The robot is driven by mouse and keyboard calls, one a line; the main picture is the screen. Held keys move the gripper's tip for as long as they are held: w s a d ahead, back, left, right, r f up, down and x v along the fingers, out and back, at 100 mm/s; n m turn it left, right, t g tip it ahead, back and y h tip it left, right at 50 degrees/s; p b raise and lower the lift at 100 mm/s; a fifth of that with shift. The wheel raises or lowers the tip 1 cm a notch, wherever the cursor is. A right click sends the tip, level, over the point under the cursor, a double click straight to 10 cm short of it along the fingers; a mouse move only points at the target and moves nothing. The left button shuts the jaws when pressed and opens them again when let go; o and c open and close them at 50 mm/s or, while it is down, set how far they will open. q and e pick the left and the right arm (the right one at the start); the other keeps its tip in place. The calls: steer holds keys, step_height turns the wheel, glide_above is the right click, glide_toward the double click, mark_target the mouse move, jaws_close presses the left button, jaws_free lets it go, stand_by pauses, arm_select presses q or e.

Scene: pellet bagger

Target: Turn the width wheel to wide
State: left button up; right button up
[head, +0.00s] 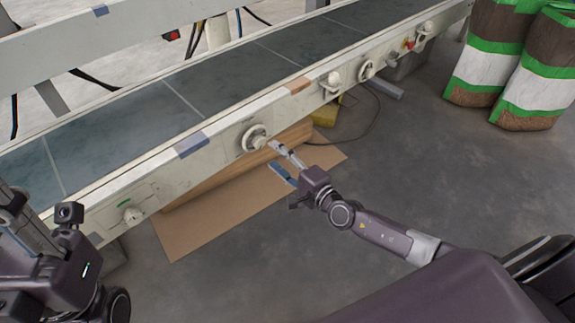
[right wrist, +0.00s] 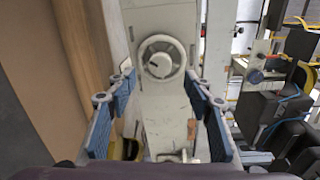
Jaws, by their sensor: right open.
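A round white handwheel (head: 255,138) with a knob sits on the side rail of the conveyor in the head view. It also shows in the right wrist view as a white wheel (right wrist: 160,58), straight ahead between the fingers. I cannot read any width marking on it. My right gripper (head: 279,158) is open, its fingers pointing at the wheel from the lower right. In the right wrist view its blue-padded fingers (right wrist: 160,100) are spread wide with nothing between them. My left arm is at the lower left of the head view; its fingers cannot be made out.
The conveyor rail (head: 180,150) runs diagonally and carries other wheels or knobs (head: 366,70), (head: 133,215). A brown cardboard sheet (head: 200,228) lies on the floor below. Green, white and brown bags (head: 490,60) stand at the upper right. The grey floor (head: 440,160) right of my arm is clear.

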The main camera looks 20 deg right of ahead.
steer(key=v, duration=0.4)
steer(key=shift+s+d, duration=0.1)
steer(key=shift+s, duration=0.25)
